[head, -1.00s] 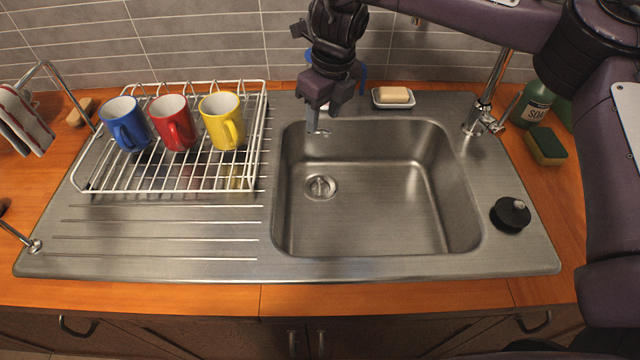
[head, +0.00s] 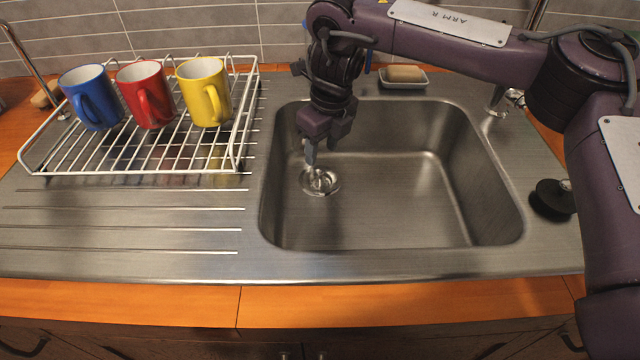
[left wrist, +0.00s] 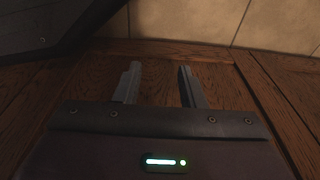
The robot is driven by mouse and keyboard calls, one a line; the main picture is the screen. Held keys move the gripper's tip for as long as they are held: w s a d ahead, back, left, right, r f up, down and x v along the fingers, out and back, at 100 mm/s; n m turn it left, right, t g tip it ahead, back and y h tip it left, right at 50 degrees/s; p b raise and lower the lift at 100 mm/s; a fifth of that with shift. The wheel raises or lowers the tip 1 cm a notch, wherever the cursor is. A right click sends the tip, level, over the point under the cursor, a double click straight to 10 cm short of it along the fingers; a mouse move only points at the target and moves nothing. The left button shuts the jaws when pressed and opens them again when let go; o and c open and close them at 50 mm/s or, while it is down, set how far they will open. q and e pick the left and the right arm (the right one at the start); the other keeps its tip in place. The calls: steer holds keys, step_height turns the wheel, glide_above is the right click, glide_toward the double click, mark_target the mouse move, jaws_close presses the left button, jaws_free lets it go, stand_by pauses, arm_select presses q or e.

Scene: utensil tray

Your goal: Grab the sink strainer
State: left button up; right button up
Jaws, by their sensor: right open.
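The sink strainer (head: 322,181) is a round, shiny metal piece at the drain in the left part of the steel sink basin (head: 400,205). My right gripper (head: 310,157) points down inside the basin, just above the strainer's back left edge. It is open and holds nothing. Its fingertips partly cover the strainer's far side, and I cannot tell whether they touch it. My left gripper (left wrist: 157,68) shows only in the left wrist view, with its two fingers apart and nothing between them, over brown wood.
A white wire rack (head: 150,160) with a blue mug (head: 92,98), a red mug (head: 146,95) and a yellow mug (head: 204,92) stands left of the basin. A soap dish (head: 403,78) is behind it. A black round piece (head: 555,197) lies at right.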

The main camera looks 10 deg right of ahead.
mark_target(320, 170)
steer(key=f, duration=0.6)
steer(key=shift+w+a, duration=0.1)
steer(key=shift+w, duration=0.2)
jaws_close()
steer(key=shift+r, duration=0.1)
